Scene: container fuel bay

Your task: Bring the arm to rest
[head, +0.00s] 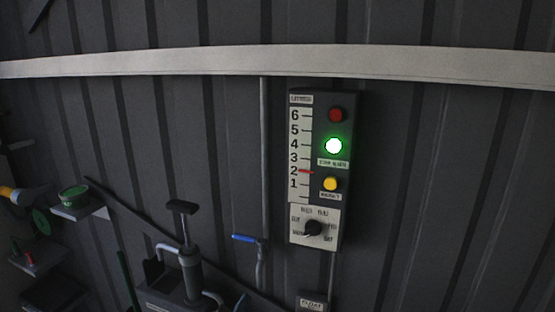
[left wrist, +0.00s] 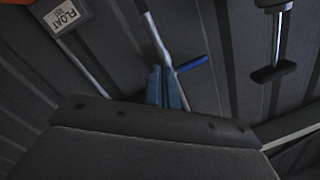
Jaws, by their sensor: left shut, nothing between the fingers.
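My left gripper (left wrist: 165,88) shows in the left wrist view as two blue-grey fingers close together above its dark body. It is shut, with nothing between the fingers. The fingertips lie in front of a grey pipe and next to a blue-handled lever (left wrist: 191,63) in the picture; I cannot tell whether they touch it. In the head view I cannot clearly make out my left gripper. The blue lever shows there at the lower middle (head: 246,239). My right gripper is in neither view.
A gauge panel (head: 343,210) with a lit green lamp (head: 334,146) and a knob (head: 312,228) is on the corrugated wall. A hand pump (head: 188,262) stands lower left, near small shelves (head: 80,211). A FLOAT label (left wrist: 66,14) is at upper left in the wrist view.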

